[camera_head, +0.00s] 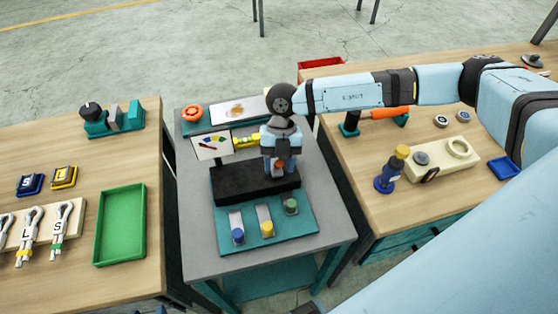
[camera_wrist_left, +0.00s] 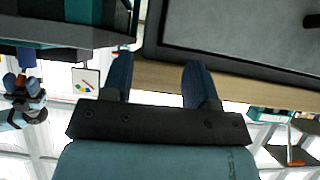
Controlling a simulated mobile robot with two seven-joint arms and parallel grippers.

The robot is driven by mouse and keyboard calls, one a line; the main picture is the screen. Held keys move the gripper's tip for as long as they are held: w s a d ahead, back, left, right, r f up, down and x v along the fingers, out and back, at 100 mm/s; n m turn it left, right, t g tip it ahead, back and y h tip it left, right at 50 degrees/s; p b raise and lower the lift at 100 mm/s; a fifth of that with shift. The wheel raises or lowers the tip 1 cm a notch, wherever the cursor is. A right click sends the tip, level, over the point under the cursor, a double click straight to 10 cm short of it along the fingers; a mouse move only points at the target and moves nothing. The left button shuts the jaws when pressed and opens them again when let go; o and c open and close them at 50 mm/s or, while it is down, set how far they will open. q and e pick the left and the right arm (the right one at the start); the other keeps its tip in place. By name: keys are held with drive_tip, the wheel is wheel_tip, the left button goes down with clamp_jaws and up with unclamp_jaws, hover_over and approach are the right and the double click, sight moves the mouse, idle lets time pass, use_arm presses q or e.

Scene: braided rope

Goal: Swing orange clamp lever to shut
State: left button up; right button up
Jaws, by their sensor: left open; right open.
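The orange clamp lever (camera_head: 390,112) lies roughly level on its teal clamp (camera_head: 349,126) on the right-hand table, partly hidden behind my right arm. My right gripper (camera_head: 279,168) is to its left, above the black block (camera_head: 240,186) on the middle table. It points down, with its fingers apart; a small orange-red part shows between them, and I cannot tell what it belongs to. My left gripper (camera_wrist_left: 160,78) shows only in the left wrist view, with its fingers apart and nothing between them.
A picture card (camera_head: 211,145) and a yellow piece (camera_head: 246,140) are beside my right gripper. A blue-and-yellow bottle (camera_head: 391,170) and a beige holder (camera_head: 441,161) stand in front of the clamp. A green tray (camera_head: 97,254) is on the left table. Gaps separate the tables.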

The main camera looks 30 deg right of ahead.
clamp_jaws()
